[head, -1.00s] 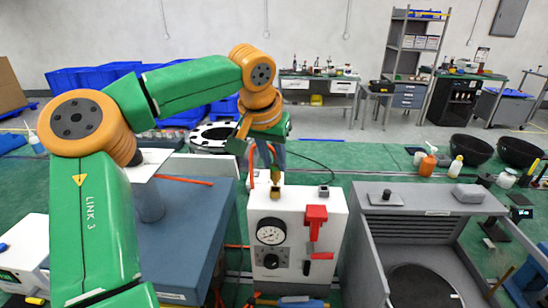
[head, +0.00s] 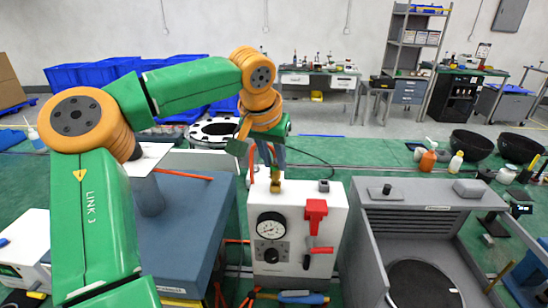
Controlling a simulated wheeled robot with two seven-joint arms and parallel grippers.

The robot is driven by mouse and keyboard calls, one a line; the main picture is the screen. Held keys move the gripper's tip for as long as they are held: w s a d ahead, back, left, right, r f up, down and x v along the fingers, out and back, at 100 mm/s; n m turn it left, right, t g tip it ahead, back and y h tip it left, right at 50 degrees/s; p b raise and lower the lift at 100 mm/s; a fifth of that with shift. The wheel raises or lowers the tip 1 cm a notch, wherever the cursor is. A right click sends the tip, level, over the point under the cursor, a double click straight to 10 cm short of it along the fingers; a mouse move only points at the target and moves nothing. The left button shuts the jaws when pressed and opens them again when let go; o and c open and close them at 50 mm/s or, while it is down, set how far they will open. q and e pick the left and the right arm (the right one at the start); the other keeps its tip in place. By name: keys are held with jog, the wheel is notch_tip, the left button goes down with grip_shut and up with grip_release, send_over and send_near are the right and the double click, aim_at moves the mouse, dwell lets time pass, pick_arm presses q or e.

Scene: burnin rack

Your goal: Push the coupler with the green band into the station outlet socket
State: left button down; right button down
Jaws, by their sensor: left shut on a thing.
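The station (head: 294,234) is a white box with a round gauge (head: 271,226) and red handles on its front. My left gripper (head: 272,160) is over the back left of the station's top, pointing down. It is shut on the coupler (head: 276,176), a small upright brass-coloured piece. The coupler's lower end is at the brass outlet socket (head: 275,188) on the station top. How deep it sits, and its green band, are too small to make out. My right gripper is out of view.
A red lever (head: 316,212) and a small dark fitting (head: 324,186) stand right of the socket. A blue-grey block (head: 180,245) is left of the station, a grey open-topped bench (head: 430,200) right. An orange hose and dark cable run behind the gripper.

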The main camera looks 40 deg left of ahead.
pick_arm(q)
jog(key=shift+f+b, duration=0.35)
jog(key=shift+f, duration=0.35)
jog(key=c, duration=0.6)
grip_release()
jog(key=shift+r, duration=0.1)
jog(key=v, duration=0.7)
